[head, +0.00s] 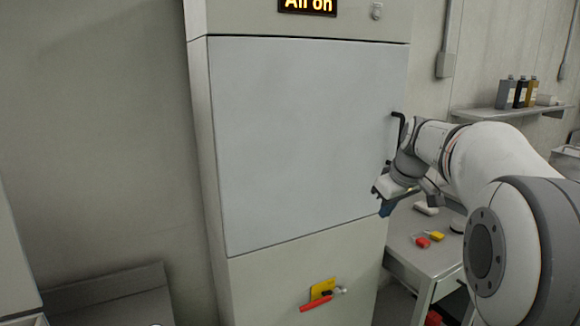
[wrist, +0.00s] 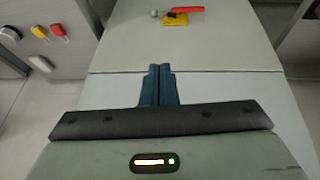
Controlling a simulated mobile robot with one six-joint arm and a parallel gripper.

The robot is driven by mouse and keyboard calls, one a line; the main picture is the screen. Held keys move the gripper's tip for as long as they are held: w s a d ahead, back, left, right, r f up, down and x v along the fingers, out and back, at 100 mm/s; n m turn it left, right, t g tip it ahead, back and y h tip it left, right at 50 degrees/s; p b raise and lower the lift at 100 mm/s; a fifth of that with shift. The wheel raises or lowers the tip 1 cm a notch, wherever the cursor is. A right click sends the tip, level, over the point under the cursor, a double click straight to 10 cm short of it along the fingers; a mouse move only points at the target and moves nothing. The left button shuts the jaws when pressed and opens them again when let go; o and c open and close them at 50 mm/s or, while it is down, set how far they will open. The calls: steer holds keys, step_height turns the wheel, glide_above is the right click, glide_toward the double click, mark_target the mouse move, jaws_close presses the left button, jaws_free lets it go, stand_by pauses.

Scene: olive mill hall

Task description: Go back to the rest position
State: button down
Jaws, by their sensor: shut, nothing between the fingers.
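My gripper (head: 384,204) is at the end of my arm, in front of the right side of a tall grey cabinet (head: 300,140). In the wrist view my gripper (wrist: 158,68) shows two dark blue fingers side by side, shut with nothing between them. The cabinet's large door is closed, with a dark handle (head: 398,128) at its right edge, just above and behind my wrist. A display reading "All on" (head: 307,5) is lit at the cabinet top.
A side table (head: 405,245) to the right holds a red padlock (head: 422,242) and a yellow padlock (head: 437,236). A wall shelf (head: 500,113) carries several bottles. Bare wall lies at left.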

steer(key=s+a+f+m, duration=0.1)
steer(key=s+f, duration=0.3)
steer(key=s, duration=0.5)
steer(key=s+a+f+m+g, duration=0.1)
steer(key=s+a+f, duration=0.3)
steer(key=s, duration=0.6)
steer(key=s+a+f+m+h, duration=0.1)
steer(key=s+a+f+m, duration=0.1)
steer(key=s, duration=0.8)
step_height(320, 180, down, 2)
steer(key=shift+a+f+m, duration=0.2)
steer(key=shift+f+m, duration=0.05)
steer(key=shift+m, duration=0.45)
